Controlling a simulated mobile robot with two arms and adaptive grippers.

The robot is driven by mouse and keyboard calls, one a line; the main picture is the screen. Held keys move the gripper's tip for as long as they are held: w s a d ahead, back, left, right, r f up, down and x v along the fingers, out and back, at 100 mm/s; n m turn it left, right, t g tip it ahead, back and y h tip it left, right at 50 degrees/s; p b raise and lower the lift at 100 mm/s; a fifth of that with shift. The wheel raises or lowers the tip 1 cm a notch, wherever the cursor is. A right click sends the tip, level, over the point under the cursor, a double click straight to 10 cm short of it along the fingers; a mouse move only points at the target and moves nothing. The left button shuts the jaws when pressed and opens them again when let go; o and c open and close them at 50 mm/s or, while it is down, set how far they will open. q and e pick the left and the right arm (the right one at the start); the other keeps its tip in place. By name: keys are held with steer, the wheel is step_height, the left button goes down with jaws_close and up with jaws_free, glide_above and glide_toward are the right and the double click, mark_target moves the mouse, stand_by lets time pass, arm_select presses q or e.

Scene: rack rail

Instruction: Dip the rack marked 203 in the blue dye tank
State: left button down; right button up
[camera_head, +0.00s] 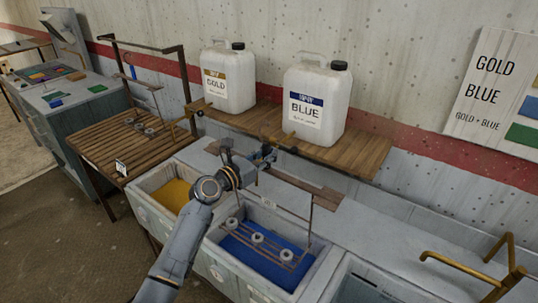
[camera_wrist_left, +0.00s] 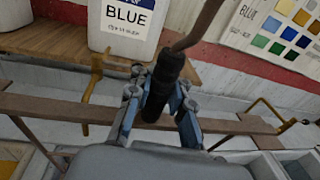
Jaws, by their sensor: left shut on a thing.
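My left gripper (camera_head: 264,157) is above the back of the blue dye tank (camera_head: 305,284). In the left wrist view its fingers (camera_wrist_left: 160,112) are closed around a black grip (camera_wrist_left: 165,78) on a brown rod. A wire rack (camera_head: 265,243) with several pale rings hangs below a brown bar (camera_head: 312,188), over or in the blue dye (camera_head: 245,262). I cannot tell how deep it sits. No number on this rack is readable. A second rack (camera_head: 146,126) stands on the slatted table at the left, with a small white tag (camera_head: 121,167). My right gripper is not in view.
The gold dye tank (camera_head: 160,212) is left of the blue one. Jugs labelled GOLD (camera_head: 228,80) and BLUE (camera_head: 318,105) stand on a wooden shelf (camera_head: 350,152) behind. Brass handles (camera_head: 470,266) stick up at the right. A slatted table (camera_head: 95,143) is at the left.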

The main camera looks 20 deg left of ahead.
arm_select(q)
steer(key=shift+r, duration=0.3)
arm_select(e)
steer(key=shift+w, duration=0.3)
arm_select(q)
steer(key=shift+f, duration=0.3)
step_height(320, 180, down, 18)
steer(key=b, duration=1.3)
steer(key=shift+r, duration=0.25)
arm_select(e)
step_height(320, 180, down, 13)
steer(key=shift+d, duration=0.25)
arm_select(q)
steer(key=shift+s, duration=0.15)
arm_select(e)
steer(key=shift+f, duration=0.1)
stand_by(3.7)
